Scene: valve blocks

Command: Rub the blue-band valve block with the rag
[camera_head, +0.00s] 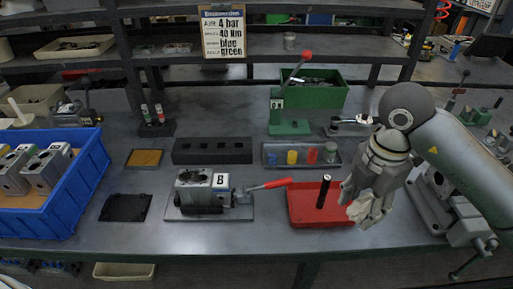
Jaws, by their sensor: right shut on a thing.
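A grey metal valve block (196,190) sits in a clamp fixture on a plate at the front middle of the bench. It has dark openings on top and a white tag with a B and some blue at its right end; I cannot make out a full blue band. My right gripper (362,207) is at the right, above the right side of the red tray (304,219). It is shut on a crumpled off-white rag (358,211), partly hidden by the fingers. The gripper is well apart from the valve block. My left gripper is not in view.
A red-handled clamp lever (268,186) points right from the fixture. A black rod (323,192) stands upright at the red tray. A blue crate (85,190) holds more valve blocks at left. A black block (212,151) and a tray of coloured pieces (300,155) lie behind.

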